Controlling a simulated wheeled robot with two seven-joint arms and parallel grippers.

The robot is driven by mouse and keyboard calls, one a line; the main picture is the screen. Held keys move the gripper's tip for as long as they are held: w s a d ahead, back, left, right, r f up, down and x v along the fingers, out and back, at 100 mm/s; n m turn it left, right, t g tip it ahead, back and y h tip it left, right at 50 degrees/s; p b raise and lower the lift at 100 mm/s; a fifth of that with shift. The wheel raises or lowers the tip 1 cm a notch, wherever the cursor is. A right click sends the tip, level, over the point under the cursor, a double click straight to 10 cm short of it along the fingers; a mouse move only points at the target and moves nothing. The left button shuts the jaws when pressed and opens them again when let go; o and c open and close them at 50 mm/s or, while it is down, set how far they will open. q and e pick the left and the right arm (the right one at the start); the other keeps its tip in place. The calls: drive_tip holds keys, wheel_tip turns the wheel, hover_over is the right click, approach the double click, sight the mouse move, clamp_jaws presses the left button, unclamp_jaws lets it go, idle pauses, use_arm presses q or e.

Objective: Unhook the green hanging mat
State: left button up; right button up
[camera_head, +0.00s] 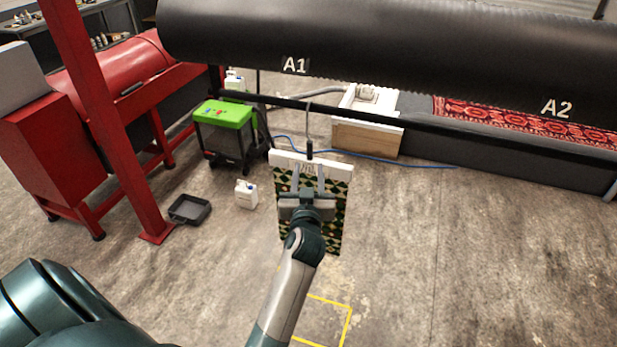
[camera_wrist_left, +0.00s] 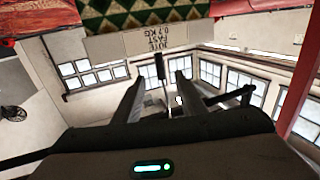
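The green hanging mat (camera_head: 337,212) has a green, black and cream diamond pattern and a white header strip (camera_head: 282,160). It hangs upright below the black rail (camera_head: 425,125) from a grey hook with a black lower end (camera_head: 309,147). My left gripper (camera_head: 308,173) is in front of the upper mat and covers its middle. In the left wrist view the mat (camera_wrist_left: 150,13) and its printed header appear upside down. The two fingers there are spread apart, with the dark hook end (camera_wrist_left: 161,70) seen between them; contact cannot be told. My right gripper is not in view.
Black rollers marked A1 and A2 (camera_head: 400,50) run above the rail. A red steel frame (camera_head: 100,120) stands left, near a green-topped cart (camera_head: 223,115), a white jug (camera_head: 246,194) and a black tray (camera_head: 190,209). The floor at right is clear.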

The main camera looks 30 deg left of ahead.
sight(310, 152)
use_arm(q)
drive_tip(key=shift+x, duration=2.6)
drive_tip(key=shift+b+x, duration=1)
drive_tip(key=shift+x, duration=1.4)
clamp_jaws()
drive_tip(key=shift+r, duration=0.3)
